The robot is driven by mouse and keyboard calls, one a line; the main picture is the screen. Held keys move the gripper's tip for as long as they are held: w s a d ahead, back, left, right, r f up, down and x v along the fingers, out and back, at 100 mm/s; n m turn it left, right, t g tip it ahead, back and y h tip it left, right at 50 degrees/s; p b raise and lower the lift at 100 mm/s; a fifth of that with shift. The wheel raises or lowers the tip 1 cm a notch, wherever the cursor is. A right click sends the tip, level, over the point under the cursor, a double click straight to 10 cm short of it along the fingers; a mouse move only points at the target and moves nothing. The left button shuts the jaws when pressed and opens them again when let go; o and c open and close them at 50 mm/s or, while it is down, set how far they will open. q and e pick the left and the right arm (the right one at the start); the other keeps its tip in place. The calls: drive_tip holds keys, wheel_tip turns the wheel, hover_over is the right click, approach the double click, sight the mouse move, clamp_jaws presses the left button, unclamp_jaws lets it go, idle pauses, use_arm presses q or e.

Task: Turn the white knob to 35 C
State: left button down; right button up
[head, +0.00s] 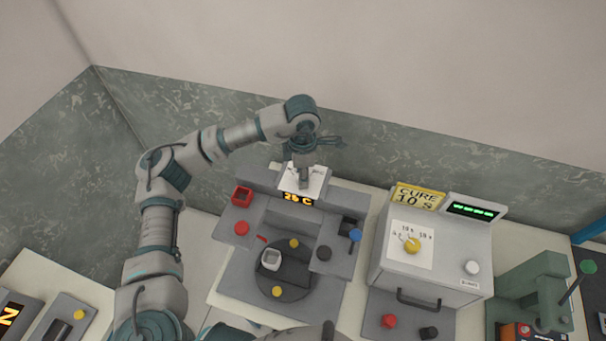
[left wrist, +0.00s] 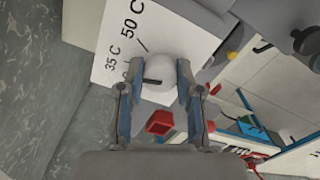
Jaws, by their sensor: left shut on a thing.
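The white knob (left wrist: 160,68) sits on a white dial card (left wrist: 112,45) printed with 35 C and 50 C; a further label is partly hidden. A dark pointer mark shows on the knob, but I cannot tell its exact setting. My left gripper (left wrist: 156,88) is shut on the knob, with one finger on each side. In the head view my left gripper (head: 304,180) reaches down over the dial card (head: 316,184) and hides the knob. An orange display (head: 298,199) below the card seems to read about 25 C. My right gripper is not in view.
To the right stands a grey box (head: 446,268) with a yellow knob (head: 411,245) and a CURE 10 S sign (head: 415,197). A green press (head: 530,290) stands farther right.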

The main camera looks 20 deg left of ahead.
use_arm(q)
drive_tip(key=shift+f, duration=0.2)
drive_tip(key=c, duration=0.8)
unclamp_jaws()
drive_tip(key=shift+o, duration=0.2)
drive_tip(key=shift+a, duration=0.1)
drive_tip(key=shift+r, duration=0.15)
wheel_tip(320, 180, up, 12)
drive_tip(key=shift+w, duration=0.2)
